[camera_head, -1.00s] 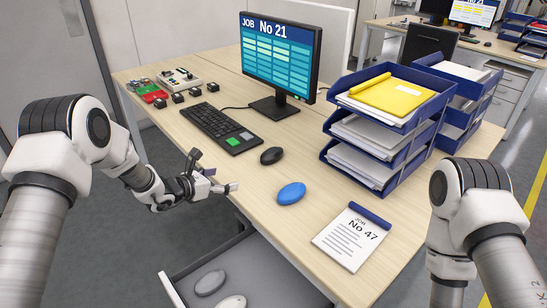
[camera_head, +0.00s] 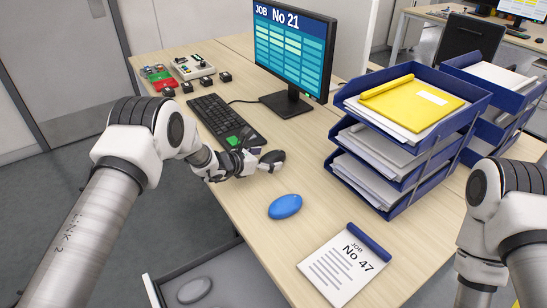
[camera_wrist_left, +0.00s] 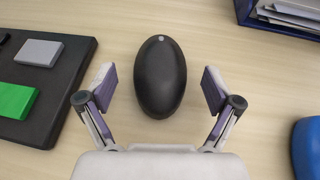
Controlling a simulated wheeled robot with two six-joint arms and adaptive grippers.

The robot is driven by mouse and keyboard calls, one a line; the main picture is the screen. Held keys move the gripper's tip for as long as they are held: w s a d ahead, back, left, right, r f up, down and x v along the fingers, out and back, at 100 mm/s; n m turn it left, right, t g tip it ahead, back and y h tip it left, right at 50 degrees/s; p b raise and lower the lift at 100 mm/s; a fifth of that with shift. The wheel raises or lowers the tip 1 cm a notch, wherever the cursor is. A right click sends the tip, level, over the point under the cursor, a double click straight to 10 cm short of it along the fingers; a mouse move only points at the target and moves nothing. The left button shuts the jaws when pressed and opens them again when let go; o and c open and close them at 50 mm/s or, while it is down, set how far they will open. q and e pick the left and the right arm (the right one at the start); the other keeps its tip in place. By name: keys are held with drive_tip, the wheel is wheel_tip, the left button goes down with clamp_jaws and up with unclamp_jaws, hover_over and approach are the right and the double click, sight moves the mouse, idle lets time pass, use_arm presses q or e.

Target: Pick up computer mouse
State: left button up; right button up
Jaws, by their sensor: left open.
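A black computer mouse (camera_head: 274,159) lies on the desk to the right of the keyboard. In the left wrist view the mouse (camera_wrist_left: 160,78) is upright and centred. My left gripper (camera_head: 260,157) is open, and its fingers (camera_wrist_left: 158,88) stand on either side of the mouse with a gap on each side. A blue mouse-shaped object (camera_head: 285,206) lies nearer the front edge; part of it shows at the right of the left wrist view (camera_wrist_left: 309,148). My right arm shows at the right, but its gripper is out of view.
The keyboard (camera_head: 222,120) is beside the left gripper. The monitor (camera_head: 292,60) stands behind, and blue paper trays (camera_head: 420,150) stand to the right. A job sheet (camera_head: 342,264) lies in front. An open drawer (camera_head: 225,270) below holds a grey rounded object (camera_head: 194,290).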

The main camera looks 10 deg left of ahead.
use_arm(q)
drive_tip(key=shift+w+d+f, duration=0.3)
drive_tip(key=shift+w+d, duration=0.1)
drive_tip(key=shift+w, duration=0.1)
drive_tip(key=shift+s+a+r, duration=0.1)
drive_tip(key=shift+c, duration=0.9)
drive_tip(key=c, duration=1.1)
drive_tip(key=shift+o, duration=0.2)
